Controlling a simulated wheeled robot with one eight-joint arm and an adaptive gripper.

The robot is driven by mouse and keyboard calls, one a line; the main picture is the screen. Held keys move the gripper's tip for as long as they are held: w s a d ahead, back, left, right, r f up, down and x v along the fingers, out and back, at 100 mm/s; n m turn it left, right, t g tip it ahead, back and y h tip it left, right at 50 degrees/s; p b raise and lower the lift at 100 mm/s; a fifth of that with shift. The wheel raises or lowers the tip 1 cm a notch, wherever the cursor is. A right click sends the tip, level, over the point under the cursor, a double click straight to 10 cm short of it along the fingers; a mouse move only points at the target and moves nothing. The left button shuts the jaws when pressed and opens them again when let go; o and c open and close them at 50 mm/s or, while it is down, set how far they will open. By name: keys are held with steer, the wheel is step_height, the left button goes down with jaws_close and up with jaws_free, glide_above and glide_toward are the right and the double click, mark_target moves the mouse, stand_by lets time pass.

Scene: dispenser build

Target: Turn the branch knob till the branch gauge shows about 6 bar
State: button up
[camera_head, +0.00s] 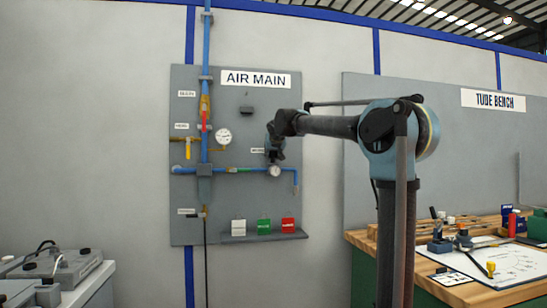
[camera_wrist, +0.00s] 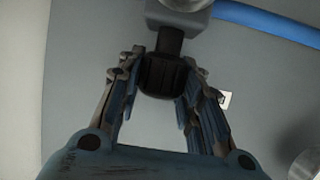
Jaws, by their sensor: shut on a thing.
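The branch knob (camera_wrist: 163,74) is a black ribbed knob in the wrist view, below a grey fitting (camera_wrist: 184,5). My gripper (camera_wrist: 160,82) has its fingers closed around the knob, one on each side. In the head view my gripper (camera_head: 274,154) is at the grey AIR MAIN panel (camera_head: 240,215), just above the branch gauge, and the knob is hidden behind it. The branch gauge (camera_head: 274,171) is a small white dial on the blue branch pipe (camera_head: 240,170). Its needle is too small to read.
A larger gauge (camera_head: 223,136) and a yellow lever (camera_head: 188,148) sit left of my gripper. A shelf (camera_head: 255,237) below carries white, green and red blocks. The tube bench (camera_head: 450,287), with tools and a drawing, stands at the right.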

steer(key=shift+d, duration=0.1)
steer(key=o, duration=0.8)
steer(key=shift+w, duration=0.1)
steer(key=v, duration=1.1)
steer(key=shift+s+d+r, duration=0.1)
steer(key=shift+s+r, duration=0.05)
steer(key=shift+s, duration=0.25)
